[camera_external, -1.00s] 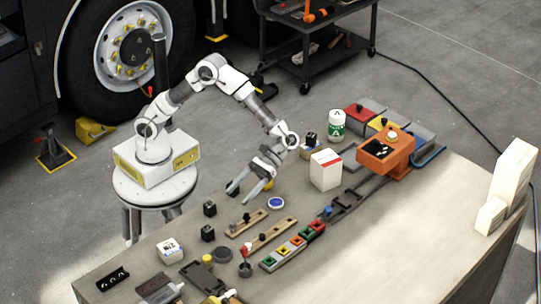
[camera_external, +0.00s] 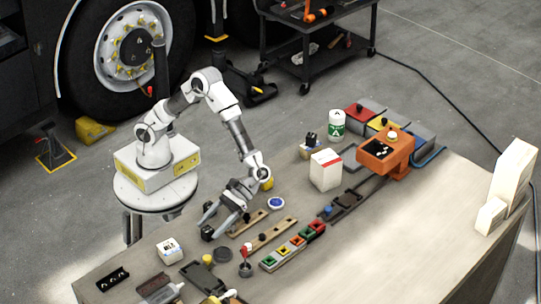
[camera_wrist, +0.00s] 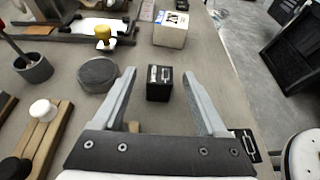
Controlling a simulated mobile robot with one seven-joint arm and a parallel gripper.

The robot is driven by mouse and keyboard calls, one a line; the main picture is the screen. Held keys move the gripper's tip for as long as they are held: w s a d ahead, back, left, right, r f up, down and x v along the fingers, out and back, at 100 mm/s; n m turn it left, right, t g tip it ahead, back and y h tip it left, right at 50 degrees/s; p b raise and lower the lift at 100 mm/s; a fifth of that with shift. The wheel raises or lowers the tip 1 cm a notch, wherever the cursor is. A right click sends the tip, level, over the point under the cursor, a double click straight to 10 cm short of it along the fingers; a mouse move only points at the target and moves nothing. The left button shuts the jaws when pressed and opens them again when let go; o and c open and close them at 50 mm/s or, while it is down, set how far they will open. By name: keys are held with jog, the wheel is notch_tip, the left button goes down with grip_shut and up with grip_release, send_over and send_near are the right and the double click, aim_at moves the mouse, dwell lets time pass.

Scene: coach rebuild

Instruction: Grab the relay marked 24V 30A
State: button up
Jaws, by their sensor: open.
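A small black relay (camera_wrist: 159,83) with white marks on top stands between my gripper's fingertips in the wrist view, with a gap on both sides. Its print is too small to read. The same block shows in the external view (camera_external: 207,233) at the tips of my gripper (camera_external: 220,224). My gripper (camera_wrist: 159,74) is open and empty, tilted down over the table. A second black block with a pale mark (camera_wrist: 247,146) shows beside the right finger, partly hidden by it.
A dark round puck (camera_wrist: 98,75) lies just left of the left finger. A white labelled box (camera_wrist: 171,29) stands beyond the relay, and a yellow knob (camera_wrist: 103,36) is up left. Wooden strips with pegs (camera_external: 272,234) lie nearby. The table's edge is close on the right in the wrist view.

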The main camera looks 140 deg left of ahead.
jog(key=shift+d+f, duration=0.1)
jog(key=shift+d, duration=0.15)
grip_shut()
dwell(0.3)
